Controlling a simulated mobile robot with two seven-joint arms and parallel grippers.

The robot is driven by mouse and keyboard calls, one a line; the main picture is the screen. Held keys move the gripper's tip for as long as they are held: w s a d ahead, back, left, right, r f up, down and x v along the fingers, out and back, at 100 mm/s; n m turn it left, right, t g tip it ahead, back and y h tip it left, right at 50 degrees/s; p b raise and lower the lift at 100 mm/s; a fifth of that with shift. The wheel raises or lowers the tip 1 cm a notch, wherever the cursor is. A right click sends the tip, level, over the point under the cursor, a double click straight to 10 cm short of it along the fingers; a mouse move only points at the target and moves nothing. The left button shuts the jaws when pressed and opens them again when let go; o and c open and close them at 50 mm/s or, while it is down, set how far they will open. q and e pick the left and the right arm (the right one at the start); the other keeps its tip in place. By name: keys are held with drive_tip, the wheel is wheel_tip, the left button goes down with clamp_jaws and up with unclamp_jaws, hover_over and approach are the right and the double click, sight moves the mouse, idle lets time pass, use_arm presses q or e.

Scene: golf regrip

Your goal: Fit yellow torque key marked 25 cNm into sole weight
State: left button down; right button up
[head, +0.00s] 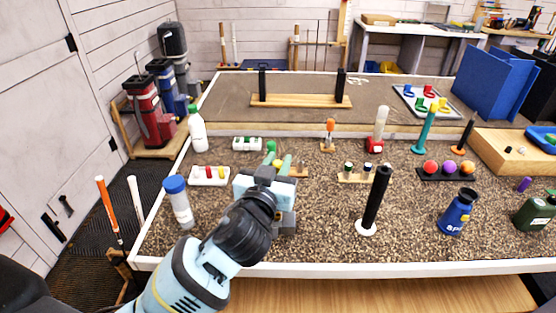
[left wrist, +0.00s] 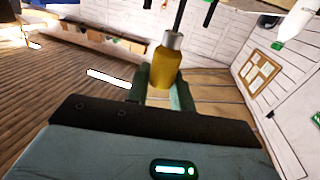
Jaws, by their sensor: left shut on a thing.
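My left gripper (head: 279,160) is above the speckled bench top, left of its middle, with its green fingers pointing away from me. In the left wrist view my left gripper (left wrist: 163,85) is shut on a yellow torque key (left wrist: 166,66). The key has a grey collar and a thin dark shaft that runs out past the top of the picture. Its far end is out of view, and no marking is readable. In the head view the gripper hides the key. I cannot make out the sole weight in either view. My right gripper is not in view.
A black upright post (head: 375,199) stands right of my gripper. A blue-capped bottle (head: 180,203) and a small white tray (head: 209,176) stand left. A low wooden block (head: 358,177) holds small pieces. A blue bottle (head: 456,213) stands farther right. A wooden rack with two black uprights (head: 300,101) is behind.

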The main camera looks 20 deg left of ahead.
use_arm(q)
wheel_tip(320, 180, down, 4)
drive_tip(key=shift+r+b, duration=0.2)
drive_tip(key=shift+b, duration=0.55)
drive_tip(key=shift+f+b, duration=0.3)
drive_tip(key=shift+f, duration=0.35)
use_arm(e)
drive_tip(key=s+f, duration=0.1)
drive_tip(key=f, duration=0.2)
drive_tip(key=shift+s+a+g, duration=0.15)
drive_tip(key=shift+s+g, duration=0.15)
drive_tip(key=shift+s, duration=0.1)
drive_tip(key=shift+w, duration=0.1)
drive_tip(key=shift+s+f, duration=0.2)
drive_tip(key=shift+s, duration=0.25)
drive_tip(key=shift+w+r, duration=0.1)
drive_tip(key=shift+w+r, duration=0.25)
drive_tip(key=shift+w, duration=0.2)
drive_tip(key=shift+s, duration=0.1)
